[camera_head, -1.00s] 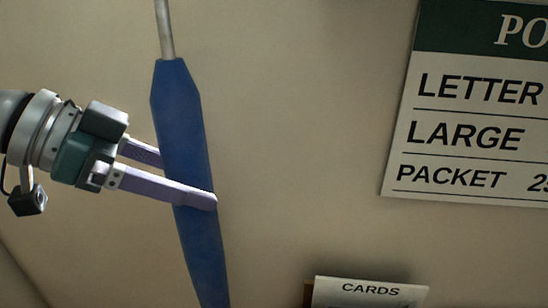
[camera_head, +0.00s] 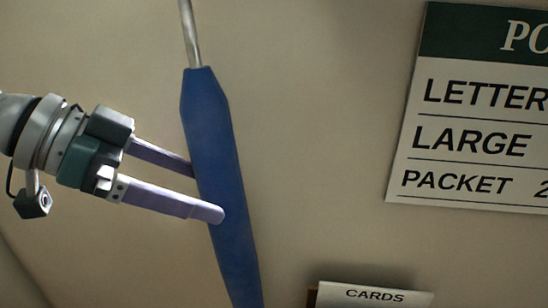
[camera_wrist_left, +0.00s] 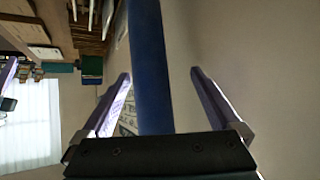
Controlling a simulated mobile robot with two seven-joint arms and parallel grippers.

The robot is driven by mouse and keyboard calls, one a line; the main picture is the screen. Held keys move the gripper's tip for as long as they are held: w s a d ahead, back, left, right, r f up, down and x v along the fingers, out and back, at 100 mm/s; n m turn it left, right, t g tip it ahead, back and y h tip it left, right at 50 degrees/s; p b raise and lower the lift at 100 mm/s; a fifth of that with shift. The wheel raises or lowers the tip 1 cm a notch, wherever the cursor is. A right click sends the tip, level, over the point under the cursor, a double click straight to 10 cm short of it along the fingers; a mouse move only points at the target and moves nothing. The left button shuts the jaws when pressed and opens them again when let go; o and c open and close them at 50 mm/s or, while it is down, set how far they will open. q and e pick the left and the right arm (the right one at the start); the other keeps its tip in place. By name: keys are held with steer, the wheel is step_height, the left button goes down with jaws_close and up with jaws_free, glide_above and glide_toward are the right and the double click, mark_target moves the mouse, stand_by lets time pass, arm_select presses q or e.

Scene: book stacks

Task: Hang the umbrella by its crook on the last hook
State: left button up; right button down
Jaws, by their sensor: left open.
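The umbrella is furled blue cloth (camera_head: 212,120) with a thin metal shaft (camera_head: 189,30) rising out of the top of the picture. It hangs nearly upright, tilted a little, its lower end out of view. Its crook and any hook are out of view. My left gripper (camera_head: 206,193) is open at the umbrella's left side. One finger shows in front of the cloth's left edge, the other ends at or behind it. In the left wrist view the blue cloth (camera_wrist_left: 150,70) runs between the two open fingers (camera_wrist_left: 160,85), with clear gaps.
A price sign (camera_head: 470,120) is on the beige wall at the right. A card holder marked CARDS (camera_head: 375,296) is at the bottom. The left wrist view shows shelves with books (camera_wrist_left: 95,25) and a bright window (camera_wrist_left: 30,125).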

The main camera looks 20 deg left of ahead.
arm_select(q)
steer(key=v, duration=1)
steer(key=s+d+f+n+g+y, duration=0.2)
steer(key=s+d+f+n+y, duration=0.1)
steer(key=s+d+f, duration=0.4)
steer(key=s+d+f+n+g+y, duration=0.2)
steer(key=s+f+n+y, duration=0.15)
steer(key=f, duration=0.55)
step_height(320, 180, up, 35)
steer(key=s+p, duration=0.1)
steer(key=p, duration=3.4)
steer(key=shift+y, duration=0.35)
steer(key=shift+s+r, duration=0.1)
